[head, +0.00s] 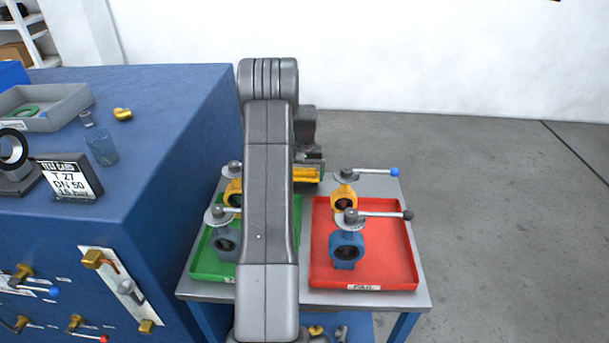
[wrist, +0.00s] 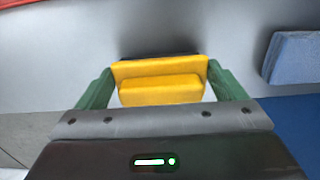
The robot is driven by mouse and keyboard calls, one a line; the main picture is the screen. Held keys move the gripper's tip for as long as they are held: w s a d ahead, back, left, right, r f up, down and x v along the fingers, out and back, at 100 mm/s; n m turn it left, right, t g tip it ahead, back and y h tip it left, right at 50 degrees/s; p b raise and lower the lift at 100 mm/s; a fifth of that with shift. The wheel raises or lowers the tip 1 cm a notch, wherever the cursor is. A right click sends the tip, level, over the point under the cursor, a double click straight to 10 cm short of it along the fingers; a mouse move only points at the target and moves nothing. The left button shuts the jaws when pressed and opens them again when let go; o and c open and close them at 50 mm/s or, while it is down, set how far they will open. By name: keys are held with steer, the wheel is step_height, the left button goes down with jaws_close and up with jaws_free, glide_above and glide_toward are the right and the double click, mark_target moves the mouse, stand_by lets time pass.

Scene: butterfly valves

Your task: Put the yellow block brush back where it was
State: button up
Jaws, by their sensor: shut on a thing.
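The yellow block brush (wrist: 160,80) sits between the green fingers of my gripper (wrist: 160,88) in the wrist view. The fingers are shut on its two ends. A dark strip shows along its far edge, over a grey surface. In the head view the yellow brush (head: 307,173) shows at the back of the small table, just right of my arm, near the far edges of the trays. My arm hides part of the gripper there. I cannot tell whether the brush touches the tabletop.
A red tray (head: 405,262) and a partly hidden green tray (head: 205,268) hold valves with levers sticking out. The blue bench (head: 190,120) stands at left. A light-blue block (wrist: 295,58) lies right of the brush in the wrist view.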

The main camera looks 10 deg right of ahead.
mark_target(304, 170)
steer(key=shift+f, duration=0.45)
steer(key=shift+f, duration=0.2)
steer(key=o, duration=0.6)
step_height(304, 170, up, 12)
steer(key=shift+r+b, duration=0.25)
steer(key=shift+b, duration=0.4)
steer(key=shift+r, duration=0.1)
